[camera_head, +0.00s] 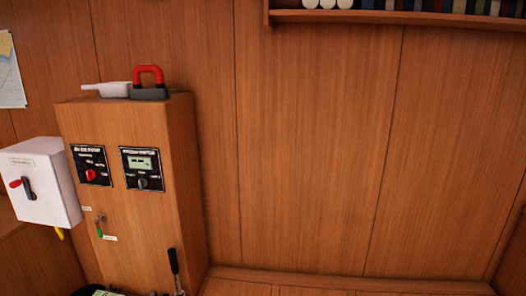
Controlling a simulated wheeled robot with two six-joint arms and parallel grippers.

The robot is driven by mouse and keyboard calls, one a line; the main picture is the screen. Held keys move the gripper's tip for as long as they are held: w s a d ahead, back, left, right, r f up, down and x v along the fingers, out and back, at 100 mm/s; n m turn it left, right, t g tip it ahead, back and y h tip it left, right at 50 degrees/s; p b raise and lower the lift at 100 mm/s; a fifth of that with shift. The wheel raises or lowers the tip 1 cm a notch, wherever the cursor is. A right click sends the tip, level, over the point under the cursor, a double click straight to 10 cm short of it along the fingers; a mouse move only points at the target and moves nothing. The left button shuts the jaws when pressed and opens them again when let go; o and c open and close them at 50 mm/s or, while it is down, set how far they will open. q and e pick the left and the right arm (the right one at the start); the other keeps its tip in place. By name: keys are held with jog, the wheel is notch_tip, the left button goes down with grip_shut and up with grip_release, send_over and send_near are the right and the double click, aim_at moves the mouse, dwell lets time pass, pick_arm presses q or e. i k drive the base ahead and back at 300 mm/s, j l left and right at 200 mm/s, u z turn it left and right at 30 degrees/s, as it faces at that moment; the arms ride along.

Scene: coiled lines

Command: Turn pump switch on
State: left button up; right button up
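A wooden cabinet (155,220) stands at the left with two dark control panels on its front. The left panel has a red rotary knob (91,175). The right panel has a small display (141,162) and a dark knob (143,184). Below the left panel is a small metal switch or key (99,217) with a green end hanging down. A white box (40,185) left of the cabinet carries a lever (28,188) with a red tip. The labels are too small to read, so I cannot tell which control is the pump switch. Neither gripper is in view.
A red-handled dark object (149,84) and a white item (108,89) lie on the cabinet top. A black-handled lever (174,262) stands at the cabinet's lower right. A shelf (400,17) crosses the top right. The wooden wall (320,150) right of the cabinet is bare.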

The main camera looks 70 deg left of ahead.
aim_at(91, 173)
jog(key=u, duration=3.35)
